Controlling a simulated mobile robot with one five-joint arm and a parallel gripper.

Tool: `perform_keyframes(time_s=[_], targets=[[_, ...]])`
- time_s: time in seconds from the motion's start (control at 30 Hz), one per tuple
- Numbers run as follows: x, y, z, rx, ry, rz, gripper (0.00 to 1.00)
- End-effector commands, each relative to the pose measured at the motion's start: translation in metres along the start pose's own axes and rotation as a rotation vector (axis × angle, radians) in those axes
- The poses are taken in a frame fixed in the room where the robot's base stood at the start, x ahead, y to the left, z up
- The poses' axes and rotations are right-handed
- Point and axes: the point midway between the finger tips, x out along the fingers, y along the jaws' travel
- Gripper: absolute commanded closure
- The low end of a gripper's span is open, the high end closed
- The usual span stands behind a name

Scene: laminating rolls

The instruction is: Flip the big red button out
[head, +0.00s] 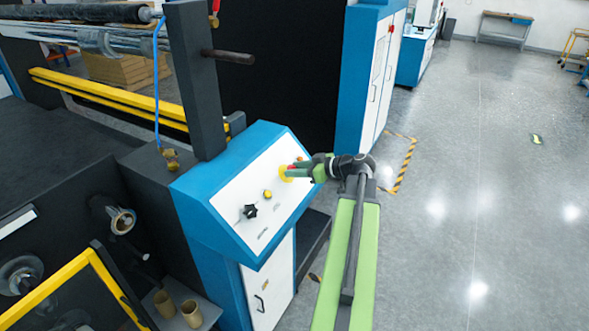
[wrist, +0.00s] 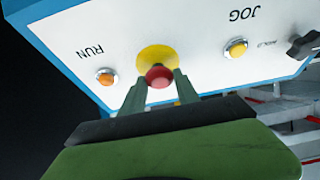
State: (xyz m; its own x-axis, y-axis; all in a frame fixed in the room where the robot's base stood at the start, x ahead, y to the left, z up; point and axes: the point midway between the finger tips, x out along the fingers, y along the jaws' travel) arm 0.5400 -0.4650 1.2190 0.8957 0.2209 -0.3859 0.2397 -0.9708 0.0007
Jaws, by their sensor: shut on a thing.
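The big red button (wrist: 158,76) sits on a round yellow base (wrist: 156,57) on the white face of a sloped control panel. In the wrist view my gripper (wrist: 157,84) has one finger on each side of the red button, closed on it. In the head view the red button (head: 291,167) shows only as a small red spot by my gripper (head: 290,171), with the yellow base (head: 284,174) just left of the fingers. The fingers hide part of the button there.
The panel (head: 240,208) has a blue frame. A black knob (head: 249,211) and a small yellow button (head: 267,194) sit left of my gripper. In the wrist view, an orange button (wrist: 106,77) marked RUN and a yellow button (wrist: 236,48) marked JOG flank the red button. The floor at right is open.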

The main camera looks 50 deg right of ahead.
Motion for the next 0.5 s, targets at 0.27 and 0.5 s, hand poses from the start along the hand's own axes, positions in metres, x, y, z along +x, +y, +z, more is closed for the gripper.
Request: perform_keyframes(time_s=[0.27,0.5], targets=[[-0.0018,0.0005,-0.0019,0.002,0.006,0.002,0.57],[-0.0013,0.0001,-0.0015,0.001,0.004,0.0,0.42]])
